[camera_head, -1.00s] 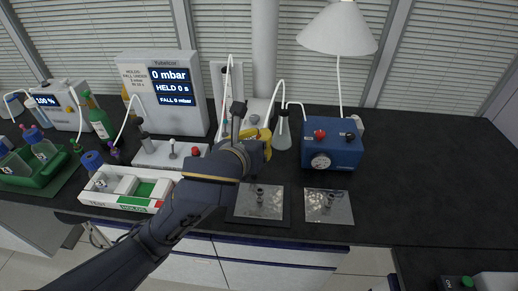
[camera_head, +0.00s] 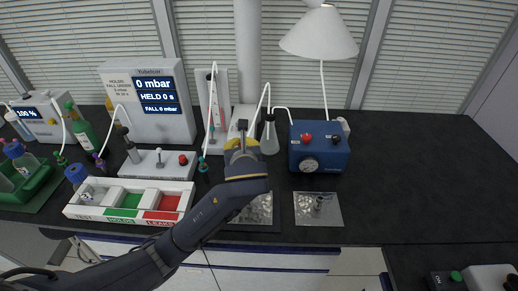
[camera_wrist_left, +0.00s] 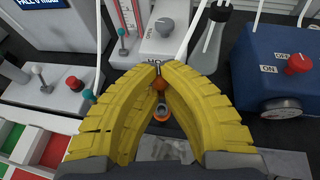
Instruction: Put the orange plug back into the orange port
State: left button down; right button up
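My left gripper (camera_head: 242,145) is over the bench in front of the white pump-like unit. In the left wrist view its yellow fingers (camera_wrist_left: 160,70) converge at the tips. A small orange plug (camera_wrist_left: 159,85) shows between the fingertips, which appear closed on it. Just below it in that view is an orange ring with a grey centre, the orange port (camera_wrist_left: 161,109). A small gap shows between plug and ring in the picture; their height apart cannot be told. In the head view the gripper hides both. My right gripper is not in view.
A blue box with a red knob (camera_head: 318,147) stands right of the gripper, and a flask (camera_head: 269,140) behind it. A sectioned tray (camera_head: 100,210) and a display unit (camera_head: 150,85) are left. The right bench is clear.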

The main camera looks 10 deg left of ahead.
pick_arm(q)
jog(key=shift+a+f, duration=0.15)
jog(key=shift+f, duration=2.2)
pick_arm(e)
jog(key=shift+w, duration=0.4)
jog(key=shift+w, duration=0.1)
pick_arm(q)
jog(key=shift+f, duration=0.95)
dwell(0.6)
jog(key=c, duration=1.5)
grip_release()
